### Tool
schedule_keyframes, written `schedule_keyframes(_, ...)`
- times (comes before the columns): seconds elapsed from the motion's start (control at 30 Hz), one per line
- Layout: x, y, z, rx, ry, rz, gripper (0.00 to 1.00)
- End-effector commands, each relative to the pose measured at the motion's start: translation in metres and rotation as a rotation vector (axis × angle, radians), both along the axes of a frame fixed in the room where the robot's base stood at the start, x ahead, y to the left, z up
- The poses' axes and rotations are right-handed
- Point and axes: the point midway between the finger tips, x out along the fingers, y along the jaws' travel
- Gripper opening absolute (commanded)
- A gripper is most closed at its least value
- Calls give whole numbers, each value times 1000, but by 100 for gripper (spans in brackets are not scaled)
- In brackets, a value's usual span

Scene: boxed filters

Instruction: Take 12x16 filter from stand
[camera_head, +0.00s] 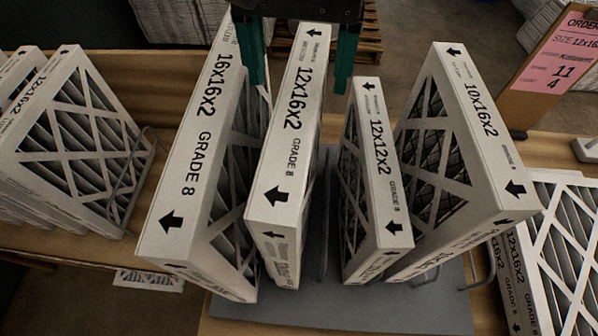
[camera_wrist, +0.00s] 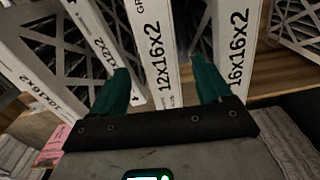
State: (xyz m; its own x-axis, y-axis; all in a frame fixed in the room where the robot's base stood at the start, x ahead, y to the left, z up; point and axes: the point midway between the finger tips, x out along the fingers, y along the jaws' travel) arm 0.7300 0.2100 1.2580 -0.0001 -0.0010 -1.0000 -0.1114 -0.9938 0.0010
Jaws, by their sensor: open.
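The 12x16x2 filter (camera_head: 290,130) is a white-edged box filter standing upright on a grey stand (camera_head: 345,305), between the 16x16x2 filter and the 12x12x2 filter. My gripper (camera_head: 300,75) is above its far end, with one green finger on each side of it, open. In the wrist view my gripper (camera_wrist: 160,85) is open with the 12x16x2 filter (camera_wrist: 155,60) between its two fingers. Whether either finger touches the filter I cannot tell.
The 16x16x2 filter (camera_head: 200,145) stands close on the left. The 12x12x2 filter (camera_head: 382,165) and 10x16x2 filter (camera_head: 472,120) stand on the right. More filters stand at far left (camera_head: 70,140) and lower right (camera_head: 565,250). A pink order card (camera_head: 562,60) is at upper right.

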Motion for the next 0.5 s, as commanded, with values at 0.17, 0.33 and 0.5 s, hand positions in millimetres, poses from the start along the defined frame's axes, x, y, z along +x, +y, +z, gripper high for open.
schedule_keyframes(0.17,0,0,-15,0,1,0,78)
schedule_keyframes(0.33,0,-1,-31,-1,2,1,78)
schedule_keyframes(0.5,1,0,-56,0,1,0,78)
